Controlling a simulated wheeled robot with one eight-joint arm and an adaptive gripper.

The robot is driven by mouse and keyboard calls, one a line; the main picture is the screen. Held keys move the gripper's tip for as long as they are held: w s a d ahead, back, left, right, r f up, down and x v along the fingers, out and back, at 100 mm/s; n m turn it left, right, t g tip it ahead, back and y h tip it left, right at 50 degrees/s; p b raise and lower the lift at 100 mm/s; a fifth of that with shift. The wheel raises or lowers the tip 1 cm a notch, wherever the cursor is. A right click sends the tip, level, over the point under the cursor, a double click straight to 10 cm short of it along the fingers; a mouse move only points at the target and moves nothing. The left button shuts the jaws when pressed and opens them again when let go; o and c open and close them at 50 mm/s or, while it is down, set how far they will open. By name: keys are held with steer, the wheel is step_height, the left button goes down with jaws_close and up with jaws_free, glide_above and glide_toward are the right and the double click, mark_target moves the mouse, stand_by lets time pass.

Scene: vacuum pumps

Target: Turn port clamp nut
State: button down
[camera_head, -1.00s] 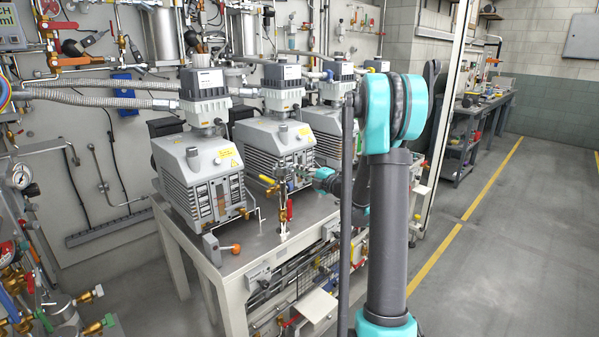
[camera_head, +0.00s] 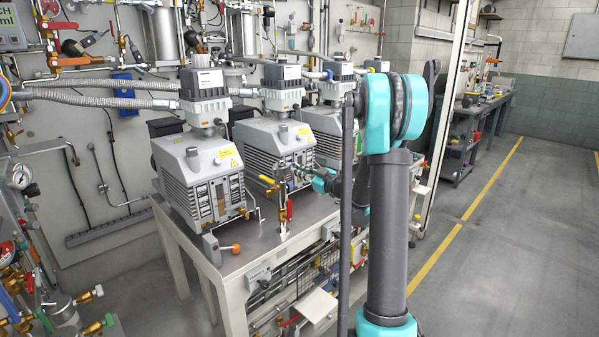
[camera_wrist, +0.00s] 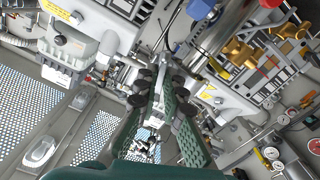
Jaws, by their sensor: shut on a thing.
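My gripper (camera_head: 290,175) reaches in from the right in the head view, at the front of the middle vacuum pump (camera_head: 270,140), above the bench. In the wrist view my gripper's (camera_wrist: 162,85) two green, perforated fingers close together by the pump fittings. It is shut on a small part at the pump's front, which I take to be the port clamp nut. The nut is hidden by the fingers and too small to make out, so its turn angle cannot be told.
A vacuum pump (camera_head: 200,165) stands to the left on the bench (camera_head: 240,258), with another behind to the right. Brass valves with a red handle (camera_head: 290,209) stand close to my gripper. Gauges (camera_wrist: 271,153) show at the wrist view's lower right. Floor to the right is clear.

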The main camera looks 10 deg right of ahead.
steer(key=c, duration=1.6)
jaws_free()
steer(key=shift+s+d, duration=0.1)
steer(key=shift+d, duration=0.05)
steer(key=shift+v, duration=0.85)
steer(key=v, duration=0.6)
